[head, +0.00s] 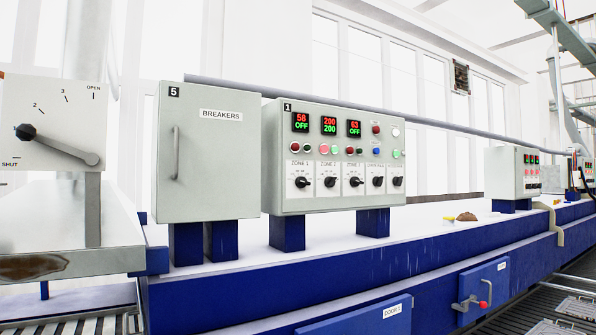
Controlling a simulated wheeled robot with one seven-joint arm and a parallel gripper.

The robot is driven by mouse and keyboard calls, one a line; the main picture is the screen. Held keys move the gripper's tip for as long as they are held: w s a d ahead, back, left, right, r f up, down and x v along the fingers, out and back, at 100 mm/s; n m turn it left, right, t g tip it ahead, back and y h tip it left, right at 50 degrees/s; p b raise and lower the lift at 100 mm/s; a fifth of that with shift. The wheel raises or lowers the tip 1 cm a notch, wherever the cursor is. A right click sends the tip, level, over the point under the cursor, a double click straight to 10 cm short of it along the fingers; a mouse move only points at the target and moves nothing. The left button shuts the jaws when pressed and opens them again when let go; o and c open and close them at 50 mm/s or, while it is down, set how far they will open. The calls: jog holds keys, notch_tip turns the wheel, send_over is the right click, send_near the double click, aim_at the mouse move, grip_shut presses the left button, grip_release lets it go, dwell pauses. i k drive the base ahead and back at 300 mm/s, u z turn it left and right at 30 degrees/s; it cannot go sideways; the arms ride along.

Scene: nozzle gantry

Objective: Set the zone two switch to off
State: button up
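The zone 2 switch (330,181) is a black rotary knob on a white plate, on the front of the grey control box marked 1 (345,204). It sits between the zone 1 knob (302,182) and a third similar knob (354,182). Its pointer direction is too small to tell surely. The display above it (329,125) reads 200 in red over 200 in green. The displays on either side read 58 OFF (300,122) and 63 OFF (354,129). My gripper is not in view.
A closed grey breaker cabinet marked 5 (208,165) stands left of the control box. A dial with a lever (60,145) is at far left. Both boxes stand on blue feet on a long white-topped blue bench (420,235). Another control box (513,172) stands farther right.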

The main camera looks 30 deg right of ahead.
aim_at(330, 181)
jog(key=k, duration=0.5)
jog(key=z, duration=1.55)
jog(key=i, duration=1.35)
jog(key=u, duration=0.85)
